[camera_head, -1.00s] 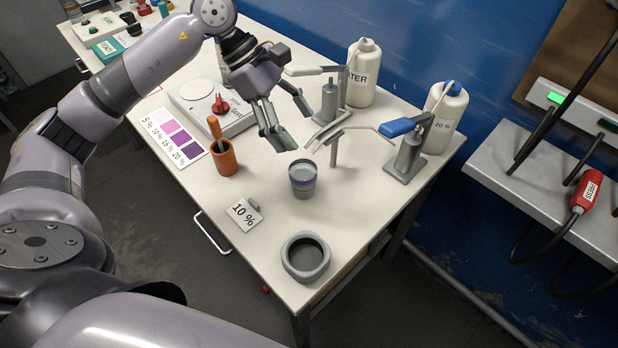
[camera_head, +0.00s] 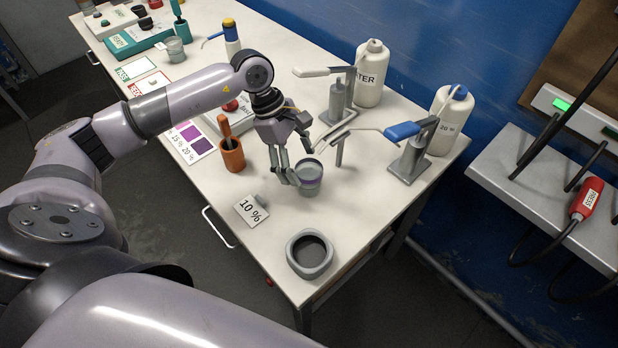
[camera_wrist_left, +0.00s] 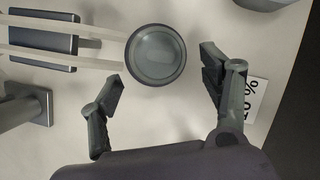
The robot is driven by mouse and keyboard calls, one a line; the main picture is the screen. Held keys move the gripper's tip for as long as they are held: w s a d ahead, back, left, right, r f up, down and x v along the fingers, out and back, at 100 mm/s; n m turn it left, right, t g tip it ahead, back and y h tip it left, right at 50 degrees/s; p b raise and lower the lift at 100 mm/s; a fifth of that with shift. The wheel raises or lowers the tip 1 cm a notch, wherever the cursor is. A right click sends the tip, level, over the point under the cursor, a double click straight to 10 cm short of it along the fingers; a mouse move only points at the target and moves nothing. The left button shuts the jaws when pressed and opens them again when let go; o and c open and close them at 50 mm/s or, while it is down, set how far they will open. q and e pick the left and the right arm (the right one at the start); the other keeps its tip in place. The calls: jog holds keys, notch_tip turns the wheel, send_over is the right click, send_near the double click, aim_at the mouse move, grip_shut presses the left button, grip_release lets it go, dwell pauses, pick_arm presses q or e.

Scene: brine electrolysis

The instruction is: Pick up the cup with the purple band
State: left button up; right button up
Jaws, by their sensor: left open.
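The cup with the purple band (camera_head: 309,182) stands upright on the white table, near the 10 % sign. In the left wrist view the cup (camera_wrist_left: 156,54) is seen from above, with its round rim just ahead of the space between the fingertips. My left gripper (camera_head: 298,168) is open and empty, close beside the cup on its left and far side. In the left wrist view its fingers (camera_wrist_left: 160,88) are spread wide, wider than the cup. I cannot tell whether a finger touches it. My right gripper is not in view.
The 10 % sign (camera_head: 252,209) and a grey round holder (camera_head: 309,253) stand nearer the front. An orange pot (camera_head: 231,156) is to the left. Dispenser stands with levers (camera_head: 411,162), a WATER bottle (camera_head: 371,75) and a 20 % bottle (camera_head: 448,121) are behind and right.

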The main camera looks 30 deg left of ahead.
aim_at(309, 176)
pick_arm(q)
jog(key=shift+d+f+p, duration=0.3)
jog(key=shift+d, duration=0.05)
jog(key=p+x, duration=0.1)
jog(key=x, duration=0.2)
jog(key=shift+d+f, duration=0.15)
jog(key=shift+d, duration=0.1)
jog(key=shift+d+f+p, duration=0.1)
jog(key=shift+f+p, duration=0.2)
jog(key=shift+f, duration=0.1)
jog(key=c, duration=0.3)
jog(key=shift+w, duration=0.1)
jog(key=c, duration=1.1)
